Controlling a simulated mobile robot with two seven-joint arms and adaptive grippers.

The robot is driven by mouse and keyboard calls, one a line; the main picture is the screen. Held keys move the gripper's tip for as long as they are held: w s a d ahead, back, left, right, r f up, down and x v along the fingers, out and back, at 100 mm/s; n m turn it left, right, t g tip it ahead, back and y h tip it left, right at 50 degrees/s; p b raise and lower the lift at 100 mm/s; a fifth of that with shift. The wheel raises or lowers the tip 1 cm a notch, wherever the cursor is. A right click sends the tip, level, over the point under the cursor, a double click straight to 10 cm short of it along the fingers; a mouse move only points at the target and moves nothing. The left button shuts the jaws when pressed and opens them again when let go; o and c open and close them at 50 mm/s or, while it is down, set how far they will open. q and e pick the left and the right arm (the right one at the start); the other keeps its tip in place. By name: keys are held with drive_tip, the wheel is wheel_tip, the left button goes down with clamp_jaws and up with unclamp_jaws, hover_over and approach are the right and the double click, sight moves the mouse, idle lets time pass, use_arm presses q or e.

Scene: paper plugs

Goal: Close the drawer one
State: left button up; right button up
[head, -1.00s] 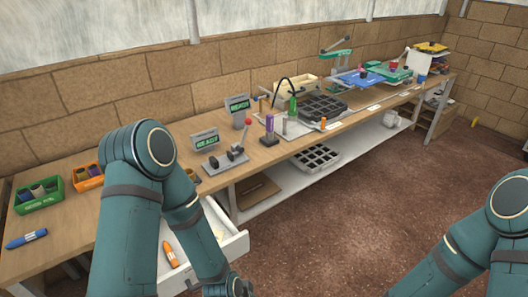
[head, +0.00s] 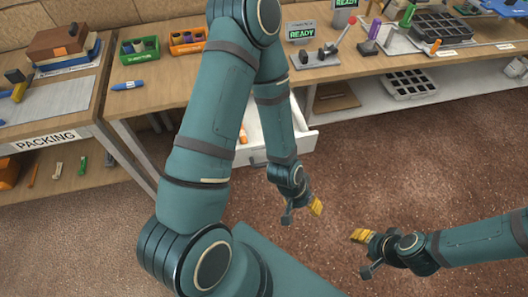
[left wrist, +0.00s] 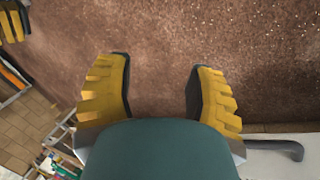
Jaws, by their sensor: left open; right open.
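The white drawer (head: 306,141) stands pulled out under the wooden bench, partly hidden behind my left arm. An orange item shows inside it in the head view. My left gripper (head: 316,207), with yellow fingers, is in front of the drawer, apart from it, over the brown floor. The left wrist view shows its fingers (left wrist: 160,92) spread with nothing between them. My right gripper (head: 358,237) is to the right of the left one, lower in the head view, also empty and clear of the drawer. Its yellow fingers also show at the upper left of the left wrist view (left wrist: 14,24).
The bench holds a green bin (head: 139,51), an orange bin (head: 187,41), a blue marker (head: 128,86) and a lever device (head: 318,55). A packing table (head: 50,113) stands at the left. A lower shelf (head: 450,88) runs right of the drawer. The floor in front is clear.

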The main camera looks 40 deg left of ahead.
use_arm(q)
drive_tip(key=shift+s+a, duration=0.1)
drive_tip(key=c, duration=0.5)
drive_tip(key=shift+s+a+f+n+g, duration=0.3)
drive_tip(key=shift+s+a+f+n, duration=0.1)
drive_tip(key=shift+n, duration=0.1)
clamp_jaws()
drive_tip(key=s+a+f+n+g+h, duration=0.2)
drive_tip(key=s+n+h, duration=0.3)
drive_tip(key=n, duration=0.4)
drive_tip(key=s+a+f+n+g+h, duration=0.1)
drive_tip(key=s+n+h, duration=0.2)
drive_tip(key=s+n, duration=0.5)
drive_tip(key=n+t+y, duration=1.3)
drive_tip(key=n+t, duration=0.7)
drive_tip(key=n, duration=1.5)
approach(237, 161)
drive_tip(key=w+d, duration=0.3)
drive_tip(key=w, duration=0.1)
drive_tip(key=shift+w+a+r+y, duration=0.15)
drive_tip(key=shift+w+a, duration=0.15)
drive_tip(key=shift+a, duration=0.25)
drive_tip(key=shift+w+a+y, duration=0.15)
drive_tip(key=shift+w+a, duration=0.2)
drive_tip(key=shift+a, duration=0.2)
drive_tip(key=shift+w+a+b, duration=0.3)
drive_tip(key=shift+w+a, duration=0.15)
drive_tip(key=shift+a, duration=0.1)
